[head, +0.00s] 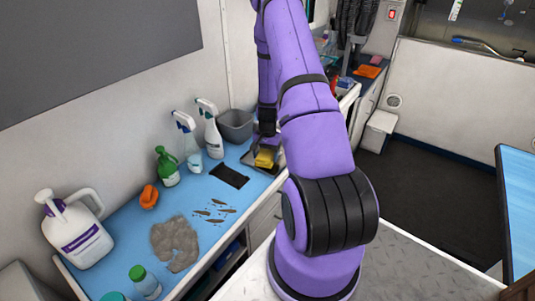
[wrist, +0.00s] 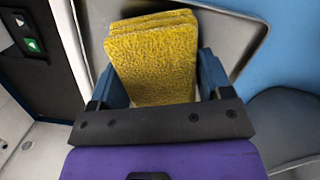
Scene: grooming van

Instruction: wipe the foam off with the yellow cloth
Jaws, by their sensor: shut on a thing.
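The yellow cloth (wrist: 152,62) is a folded, fuzzy stack held between the two fingers of my gripper (wrist: 160,78) in the wrist view. In the head view the yellow cloth (head: 265,158) shows at the tray on the far end of the blue counter, partly behind my arm. My gripper is shut on it, over or in the shallow metal tray (wrist: 245,20). I cannot tell whether the cloth touches the tray. No foam can be made out; dark brown streaks (head: 217,211) lie on the blue counter (head: 118,226).
Near the streaks lie a crumpled grey-brown cloth (head: 172,245) and a black flat pad (head: 230,177). Spray bottles (head: 213,135), a green bottle (head: 167,168), an orange item (head: 149,197), a grey bin (head: 235,126) and a white jug (head: 78,238) line the wall side.

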